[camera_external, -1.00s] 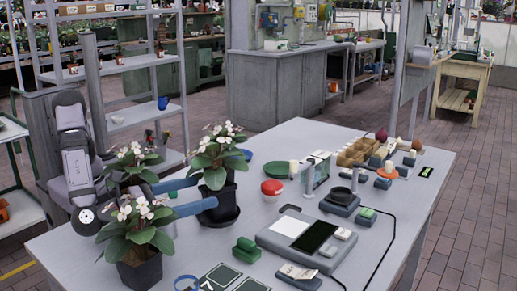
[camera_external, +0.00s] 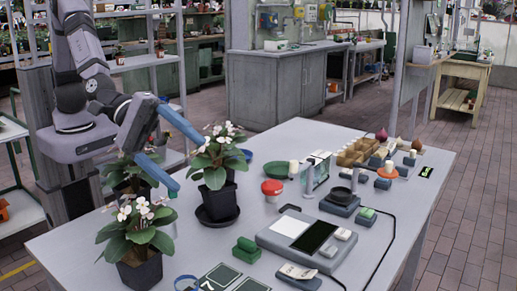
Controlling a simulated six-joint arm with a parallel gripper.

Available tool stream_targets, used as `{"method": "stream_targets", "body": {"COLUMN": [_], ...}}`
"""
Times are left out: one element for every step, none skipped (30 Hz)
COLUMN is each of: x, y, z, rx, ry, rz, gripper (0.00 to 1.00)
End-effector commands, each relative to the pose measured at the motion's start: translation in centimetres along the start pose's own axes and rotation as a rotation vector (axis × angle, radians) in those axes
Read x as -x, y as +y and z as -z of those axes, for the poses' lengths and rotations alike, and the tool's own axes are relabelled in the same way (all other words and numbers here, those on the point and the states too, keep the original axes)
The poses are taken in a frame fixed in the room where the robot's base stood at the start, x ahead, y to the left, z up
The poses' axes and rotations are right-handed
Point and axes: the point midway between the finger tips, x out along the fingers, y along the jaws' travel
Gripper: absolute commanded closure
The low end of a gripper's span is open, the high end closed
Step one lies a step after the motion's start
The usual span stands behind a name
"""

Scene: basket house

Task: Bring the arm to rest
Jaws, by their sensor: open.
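My gripper (camera_external: 188,165) is open and empty, with its two blue fingers spread apart. It hangs above the left part of the table, to the left of a potted flowering plant. That plant's dark pot (camera_external: 220,203) stands upright on a black saucer (camera_external: 203,216). The fingers look apart from the pot. My arm is raised and bent at the left, with the wrist angled down to the right.
A second flowering plant in a dark pot (camera_external: 141,272) stands at the table's front left. A third plant (camera_external: 122,175) is partly hidden behind my gripper. A red-capped jar (camera_external: 271,188), a grey device (camera_external: 306,240) and several small items occupy the grey table (camera_external: 195,252).

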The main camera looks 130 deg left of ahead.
Motion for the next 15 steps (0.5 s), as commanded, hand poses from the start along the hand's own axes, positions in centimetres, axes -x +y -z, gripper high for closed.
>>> {"method": "stream_targets", "body": {"x": [2.5, 3.5, 4.9, 6.1, 7.4, 9.2, 10.6, 12.0, 14.1, 15.6, 17.2, 19.3, 20.8, 22.3, 24.1], "y": [1.2, 0.7, 0.2, -0.2, -0.8, -1.5, -2.0, -2.5, -3.2, -3.7, -4.1, -4.7, -5.2, -5.5, -5.9], "z": [-0.4, -0.5, -0.6, -0.5, -0.4, 0.0, 0.3, 0.7, 1.4, 2.0, 2.7, 3.6, 4.4, 5.1, 6.1], "rx": [-0.136, -0.223, -0.341, -0.427, -0.515, -0.631, -0.717, -0.802, -0.914, -0.995, -1.073, -1.171, -1.241, -1.305, -1.380], "ry": [-0.041, -0.069, -0.108, -0.139, -0.170, -0.215, -0.249, -0.286, -0.336, -0.375, -0.414, -0.467, -0.507, -0.547, -0.597], "rz": [0.069, 0.114, 0.171, 0.213, 0.257, 0.313, 0.356, 0.397, 0.454, 0.497, 0.537, 0.590, 0.629, 0.666, 0.711], "gripper": [0.16, 0.16, 0.16, 0.16, 0.16, 0.16, 0.16, 0.16, 0.16, 0.16, 0.16, 0.16, 0.16, 0.16, 0.16]}}
